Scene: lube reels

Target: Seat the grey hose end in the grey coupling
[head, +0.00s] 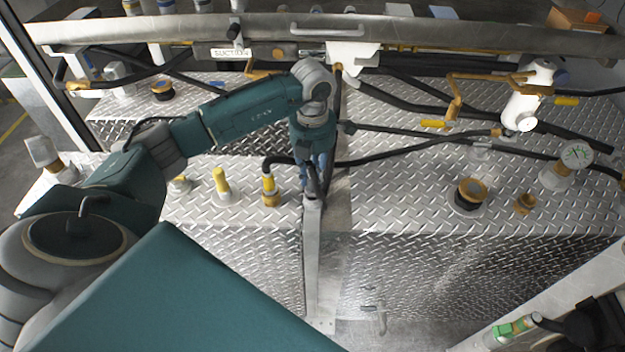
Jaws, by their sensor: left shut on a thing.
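My left gripper (314,188) is near the middle of the head view, pointing down, close to the seam between the two tread-plate tank tops. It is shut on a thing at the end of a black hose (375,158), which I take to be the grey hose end. The fingers hide most of it, so its tilt cannot be told. I cannot make out the grey coupling for certain; it may be hidden by the gripper.
A yellow hose end (268,184) stands close left of my gripper, beside a yellow-topped fitting (221,184). Black hoses and a metal rail (420,32) cross behind.

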